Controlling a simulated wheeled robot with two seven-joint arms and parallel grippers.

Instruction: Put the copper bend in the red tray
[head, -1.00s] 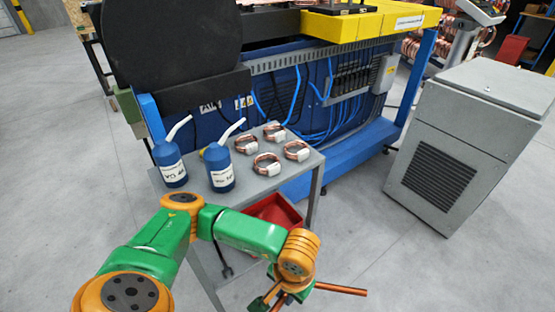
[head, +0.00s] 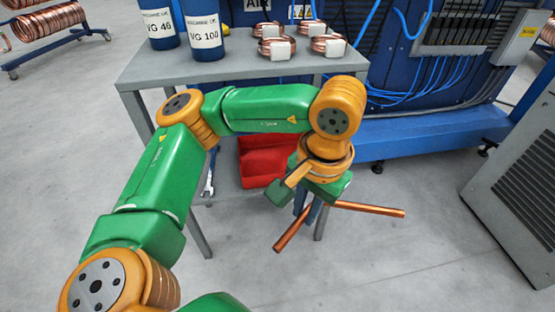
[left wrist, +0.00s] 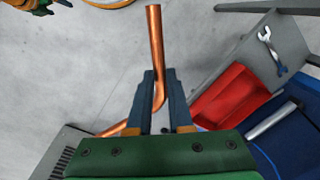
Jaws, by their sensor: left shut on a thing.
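The copper bend (head: 366,209) is a bent copper tube with two straight legs. It hangs in the air below my left gripper (head: 308,208). In the left wrist view my left gripper (left wrist: 159,100) is shut on the copper bend (left wrist: 156,45) near its curve; one leg points up the picture and the other passes behind the fingers to the lower left. The red tray (head: 262,160) sits on the lower shelf of the grey table, left of and behind the gripper. It also shows in the left wrist view (left wrist: 232,97), right of the fingers. My right gripper is not seen.
The grey table (head: 140,72) has its top above the tray, bearing labelled blue bottles (head: 207,35) and copper coils (head: 277,47). A wrench (head: 210,172) is at the shelf's left. A grey cabinet (head: 520,170) stands at right. The floor in front is clear.

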